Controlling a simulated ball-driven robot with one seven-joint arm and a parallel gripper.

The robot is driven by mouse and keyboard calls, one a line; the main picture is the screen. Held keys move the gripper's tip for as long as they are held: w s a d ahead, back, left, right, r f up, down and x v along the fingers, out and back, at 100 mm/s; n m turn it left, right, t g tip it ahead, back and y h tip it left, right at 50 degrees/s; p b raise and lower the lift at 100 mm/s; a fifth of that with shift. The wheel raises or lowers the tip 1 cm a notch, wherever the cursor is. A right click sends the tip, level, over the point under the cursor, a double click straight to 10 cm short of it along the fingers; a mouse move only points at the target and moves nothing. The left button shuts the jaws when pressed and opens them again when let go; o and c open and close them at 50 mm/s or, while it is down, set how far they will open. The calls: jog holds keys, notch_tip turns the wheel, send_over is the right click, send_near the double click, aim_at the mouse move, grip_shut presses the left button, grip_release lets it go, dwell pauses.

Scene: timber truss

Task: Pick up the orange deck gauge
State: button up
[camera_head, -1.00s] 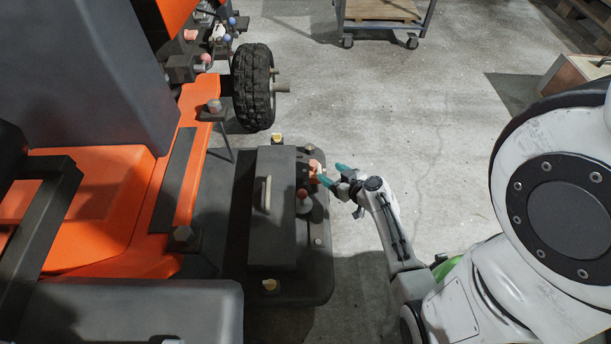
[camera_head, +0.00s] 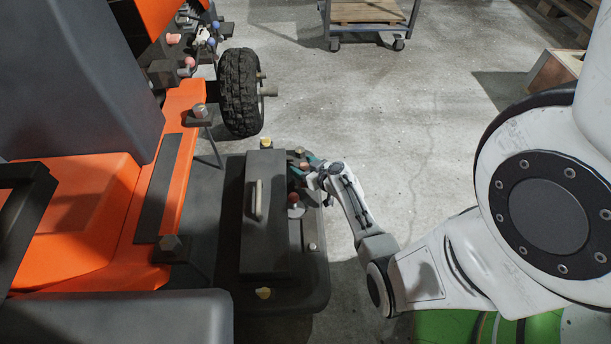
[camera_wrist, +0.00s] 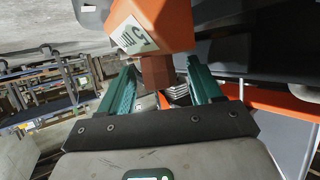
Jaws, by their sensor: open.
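The orange deck gauge (camera_wrist: 160,25) fills the top middle of the wrist view. In the head view my gripper (camera_head: 306,170) is at the right edge of the dark deck (camera_head: 318,285). The gauge shows there only as a small orange patch (camera_head: 304,166), mostly hidden by the fingers.
A red-topped knob (camera_head: 293,199) stands just nearer than my gripper on the deck. A dark cover with a pale handle (camera_head: 257,200) lies to the left. A black tyre (camera_head: 240,92) is behind. Open concrete floor lies to the right.

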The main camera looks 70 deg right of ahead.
jog(key=shift+c, duration=0.5)
grip_shut()
jog(key=shift+r, duration=0.1)
